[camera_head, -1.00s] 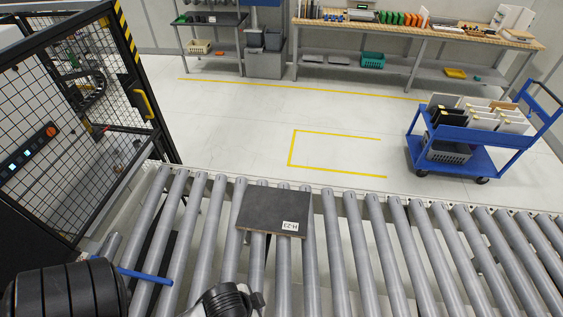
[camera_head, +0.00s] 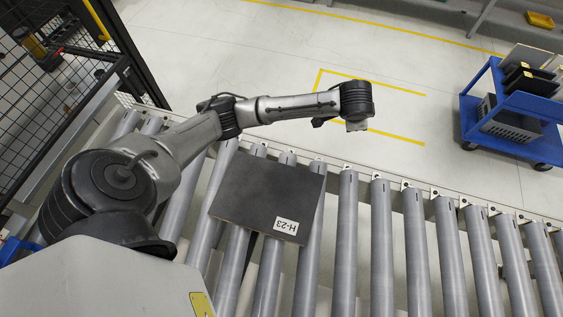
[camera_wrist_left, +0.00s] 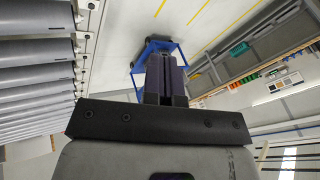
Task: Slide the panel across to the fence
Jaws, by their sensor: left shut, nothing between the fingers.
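The dark grey panel (camera_head: 265,195) with a white H-23 label lies flat across the rollers of the conveyor (camera_head: 345,240) in the head view. My left arm reaches in from the left above the conveyor. My left gripper (camera_head: 356,125) is beyond the far rail, up and right of the panel and apart from it. In the left wrist view its two dark fingers (camera_wrist_left: 165,78) are together with nothing between them. I cannot tell which part is the fence. My right gripper is out of view.
A black mesh guard (camera_head: 60,110) stands at the left. A blue trolley (camera_head: 520,115) with boards and a grey crate stands beyond the conveyor at the right. The rollers right of the panel are bare. Yellow lines (camera_head: 370,78) mark open floor.

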